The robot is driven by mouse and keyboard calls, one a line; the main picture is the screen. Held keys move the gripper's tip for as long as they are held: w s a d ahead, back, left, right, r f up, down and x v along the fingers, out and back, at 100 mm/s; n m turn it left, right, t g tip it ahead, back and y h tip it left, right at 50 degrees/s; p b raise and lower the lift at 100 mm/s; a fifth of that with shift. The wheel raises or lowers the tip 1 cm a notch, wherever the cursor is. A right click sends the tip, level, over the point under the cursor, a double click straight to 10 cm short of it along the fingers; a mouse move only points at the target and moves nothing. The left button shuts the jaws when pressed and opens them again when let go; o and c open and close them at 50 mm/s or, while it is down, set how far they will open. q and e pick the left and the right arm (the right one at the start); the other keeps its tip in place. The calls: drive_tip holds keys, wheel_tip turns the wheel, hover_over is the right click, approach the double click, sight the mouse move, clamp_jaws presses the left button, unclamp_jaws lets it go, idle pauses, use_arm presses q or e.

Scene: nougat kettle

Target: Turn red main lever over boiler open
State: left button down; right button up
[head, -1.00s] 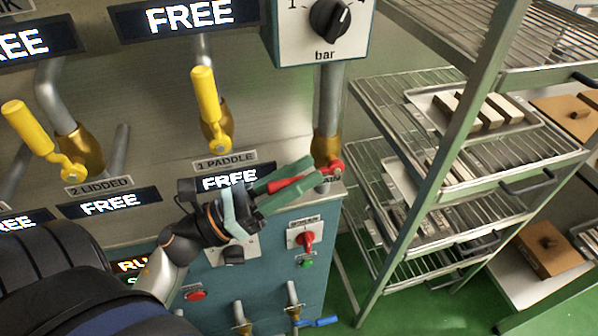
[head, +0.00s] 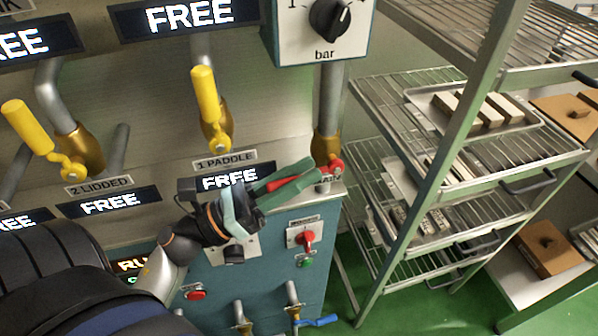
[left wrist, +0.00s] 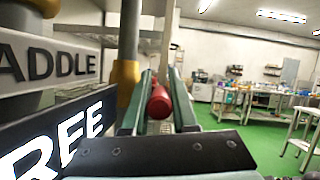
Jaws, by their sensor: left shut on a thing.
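The red main lever (head: 284,184) is on a brass valve (head: 326,147) on the pipe below the bar dial, at the right end of the machine. Its pivot (head: 338,167) shows at the lever's right end, and the lever points left from it. My left gripper (head: 290,180) is shut on the lever, with one green finger on each side. In the left wrist view the lever's rounded red end (left wrist: 160,102) lies between the two fingers, with the brass valve (left wrist: 126,75) to its left. My right gripper is not in view.
Yellow levers (head: 207,95) hang to the left above the FREE displays (head: 229,177). A red rotary switch (head: 306,238) sits on the panel below my gripper. A wire-shelf rack (head: 455,185) with trays stands close on the right.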

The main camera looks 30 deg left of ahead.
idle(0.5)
use_arm(q)
drive_tip(key=shift+r+p, duration=0.25)
drive_tip(key=shift+p, duration=0.2)
drive_tip(key=g+p, duration=0.1)
drive_tip(key=p, duration=0.1)
drive_tip(key=r+g+y+p, duration=0.1)
drive_tip(key=p, duration=0.2)
drive_tip(key=shift+w+d+r, duration=0.1)
drive_tip(key=shift+d+r, duration=0.05)
drive_tip(key=shift+r, duration=0.1)
drive_tip(key=shift+d+g+y+p, duration=0.1)
drive_tip(key=shift+g+y+p, duration=0.2)
drive_tip(key=shift+g+p, duration=0.1)
drive_tip(key=shift+w+f, duration=0.1)
drive_tip(key=shift+f, duration=0.05)
drive_tip(key=shift+g+y, duration=0.3)
drive_tip(key=shift+y, duration=0.2)
drive_tip(key=shift+w+r, duration=0.1)
drive_tip(key=shift+r, duration=0.1)
drive_tip(key=c, duration=0.7)
unclamp_jaws()
